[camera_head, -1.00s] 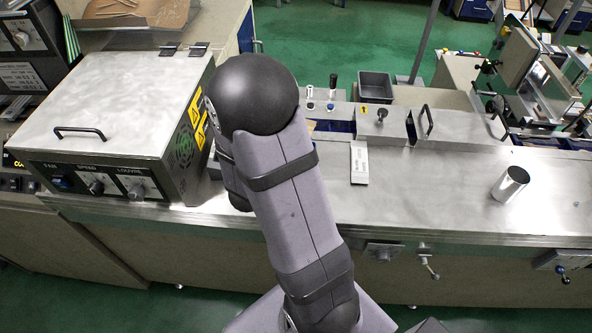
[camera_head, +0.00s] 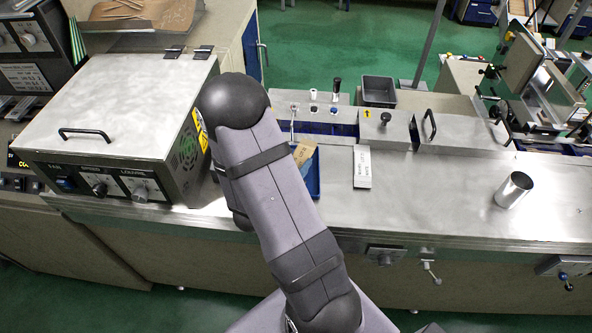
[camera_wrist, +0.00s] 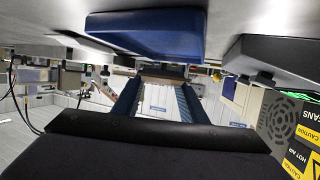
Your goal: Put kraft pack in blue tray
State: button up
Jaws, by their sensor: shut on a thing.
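The kraft pack (camera_head: 303,153) is a tan-brown packet, partly seen beside my arm in the head view, at the blue tray. The blue tray (camera_head: 315,181) shows only its right part there, with my arm covering the rest. In the wrist view the tray (camera_wrist: 150,36) is at the top. My gripper (camera_wrist: 160,79) has its two blue fingers shut on a brown edge at their tips, which looks like the kraft pack. I cannot tell whether the pack touches the tray.
A white pack (camera_head: 362,167) lies on the steel bench right of the tray. A metal cup (camera_head: 514,190) stands further right. The hot-air box (camera_head: 115,130) is close on the left. A grey bin (camera_head: 379,90) sits behind. The bench between white pack and cup is clear.

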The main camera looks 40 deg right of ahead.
jog(key=shift+f, duration=1.9)
jog(key=shift+f, duration=0.2)
jog(key=o, duration=1)
jog(key=shift+r, duration=0.2)
jog(key=shift+a, duration=0.15)
jog(key=p+v, duration=0.1)
jog(key=v, duration=0.8)
jog(key=shift+s+a+r, duration=0.1)
jog(key=shift+a+r, duration=0.2)
jog(key=shift+r, duration=0.05)
jog(key=shift+p+v, duration=0.7)
jog(key=shift+v, duration=0.3)
